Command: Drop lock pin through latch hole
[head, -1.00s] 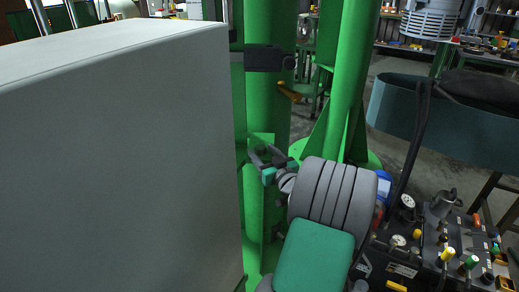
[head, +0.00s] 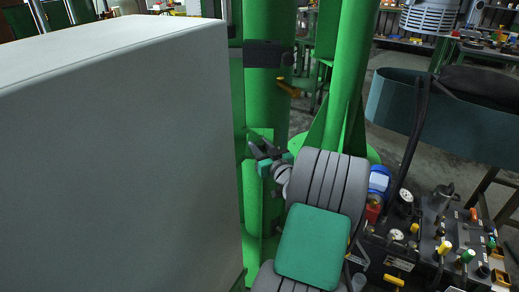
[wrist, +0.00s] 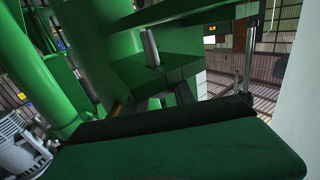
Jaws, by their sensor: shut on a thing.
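My gripper (head: 263,150) is in front of the green column (head: 268,100), beside a small green latch plate (head: 262,134). In the wrist view the grey lock pin (wrist: 150,46) stands up, slightly tilted, at a green block (wrist: 155,76) near the middle. My dark gripper fingers reach toward this block from below, and the jaws are shut on the pin. The exact contact is hidden by the block and the dark edge of my own wrist. I cannot tell how deep the pin sits, and the latch hole is not visible.
A large pale box (head: 110,150) fills the left, close to the column. A dark clamp (head: 266,54) and an orange lever (head: 288,88) are above my gripper. A control panel (head: 440,245) with knobs and gauges stands at lower right.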

